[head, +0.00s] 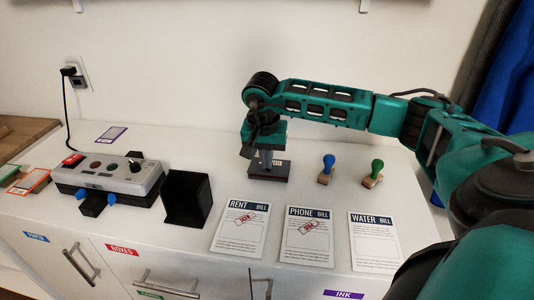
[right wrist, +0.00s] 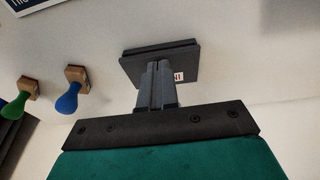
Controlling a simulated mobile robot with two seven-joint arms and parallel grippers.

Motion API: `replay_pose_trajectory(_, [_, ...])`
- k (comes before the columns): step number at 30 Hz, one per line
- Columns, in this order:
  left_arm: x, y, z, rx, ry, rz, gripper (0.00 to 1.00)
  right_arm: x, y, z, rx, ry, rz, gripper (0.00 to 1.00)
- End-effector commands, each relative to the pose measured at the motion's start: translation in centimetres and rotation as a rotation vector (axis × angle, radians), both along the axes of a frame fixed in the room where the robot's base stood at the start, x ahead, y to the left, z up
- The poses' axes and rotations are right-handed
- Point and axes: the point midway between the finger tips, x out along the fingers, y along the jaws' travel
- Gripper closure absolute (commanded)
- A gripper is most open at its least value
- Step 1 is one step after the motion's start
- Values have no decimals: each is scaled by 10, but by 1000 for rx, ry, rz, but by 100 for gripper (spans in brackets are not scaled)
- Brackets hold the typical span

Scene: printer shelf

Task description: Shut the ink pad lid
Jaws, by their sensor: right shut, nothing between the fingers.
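The dark ink pad (head: 283,172) stands on the white counter, below my right gripper. It also shows in the right wrist view (right wrist: 189,58) as two flat dark layers, one over the other, with a small white label. The lid looks flat on the base, but I cannot tell whether it is fully closed. My right gripper (head: 267,161) points down with its fingers together and empty. In the right wrist view its fingertips (right wrist: 157,68) are at the pad and hide part of it; contact is not clear. My left gripper is not in view.
Blue (head: 327,170) and green (head: 373,174) stamps stand right of the pad. Rent (head: 239,230), phone (head: 307,238) and water (head: 372,242) bills lie in front. A black open box (head: 187,203) and a grey device (head: 107,176) are at left.

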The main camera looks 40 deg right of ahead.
Motion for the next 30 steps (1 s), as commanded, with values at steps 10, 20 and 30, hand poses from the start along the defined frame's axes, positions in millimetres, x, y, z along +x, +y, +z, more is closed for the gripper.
replay_pose_trajectory(10, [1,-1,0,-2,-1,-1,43,-1,1,-5,0,0,1,100])
replay_pose_trajectory(20, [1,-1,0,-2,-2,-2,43,-1,1,-5,0,0,0,100])
replay_pose_trajectory(30, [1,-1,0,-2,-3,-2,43,4,-5,-4,0,0,0,100])
